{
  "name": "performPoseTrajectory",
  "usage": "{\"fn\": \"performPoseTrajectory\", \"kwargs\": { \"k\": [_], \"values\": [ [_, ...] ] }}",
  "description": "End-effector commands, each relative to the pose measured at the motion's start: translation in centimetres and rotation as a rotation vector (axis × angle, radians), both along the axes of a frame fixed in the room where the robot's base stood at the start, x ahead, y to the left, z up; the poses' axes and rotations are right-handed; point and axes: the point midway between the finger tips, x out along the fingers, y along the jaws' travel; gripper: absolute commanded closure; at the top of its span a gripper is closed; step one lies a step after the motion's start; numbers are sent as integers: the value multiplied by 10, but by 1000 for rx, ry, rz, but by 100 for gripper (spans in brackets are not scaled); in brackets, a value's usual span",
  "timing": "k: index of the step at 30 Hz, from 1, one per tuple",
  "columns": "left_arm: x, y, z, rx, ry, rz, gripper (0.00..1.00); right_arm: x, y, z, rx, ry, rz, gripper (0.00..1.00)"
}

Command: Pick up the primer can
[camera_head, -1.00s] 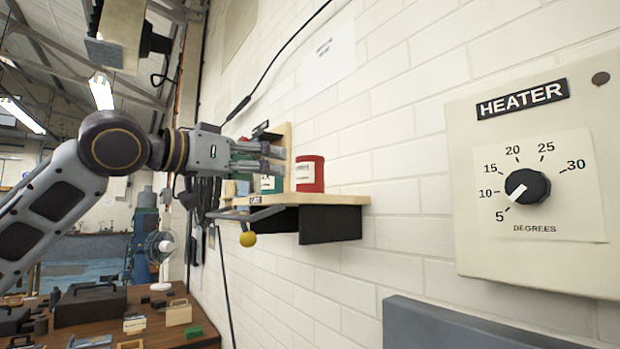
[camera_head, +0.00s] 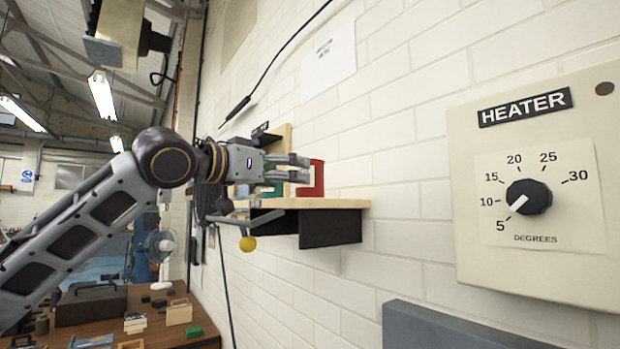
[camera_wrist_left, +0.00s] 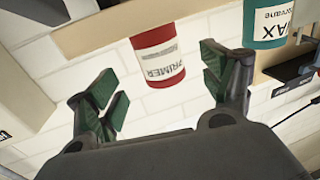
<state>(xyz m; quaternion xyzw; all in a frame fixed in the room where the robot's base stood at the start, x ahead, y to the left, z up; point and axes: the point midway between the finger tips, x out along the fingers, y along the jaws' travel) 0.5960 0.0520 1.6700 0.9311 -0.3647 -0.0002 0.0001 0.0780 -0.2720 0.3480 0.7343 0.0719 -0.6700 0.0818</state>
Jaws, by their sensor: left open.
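The primer can (camera_head: 317,180) is a red can with a pale label, standing upright on a wooden wall shelf (camera_head: 335,203). My left gripper (camera_head: 298,168) is in front of the can and partly covers it. In the left wrist view the can (camera_wrist_left: 158,55) reads "PRIMER" and lies between and beyond the green-padded fingers of my open left gripper (camera_wrist_left: 160,85). The fingers look apart from the can, with nothing between the pads. My right gripper is not in view.
A green can labelled "WAX" (camera_wrist_left: 267,22) stands beside the primer can on the shelf. A yellow ball (camera_head: 247,243) is below the shelf's left end. A heater panel (camera_head: 540,185) is on the wall at right. A cluttered workbench (camera_head: 170,325) is at lower left.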

Motion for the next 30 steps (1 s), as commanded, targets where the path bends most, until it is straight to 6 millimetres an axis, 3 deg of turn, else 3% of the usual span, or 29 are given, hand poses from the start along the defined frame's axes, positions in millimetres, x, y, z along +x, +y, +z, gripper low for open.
{"fn": "performPoseTrajectory", "kwargs": {
  "k": [11, 22, 30],
  "values": [
    [16, -15, 0, -1, -1, 1, 19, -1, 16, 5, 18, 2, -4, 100],
    [20, -18, 0, 0, 1, 1, 19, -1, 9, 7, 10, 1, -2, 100],
    [40, -37, 2, 1, 1, 1, 19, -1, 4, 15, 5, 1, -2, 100]
  ]
}}
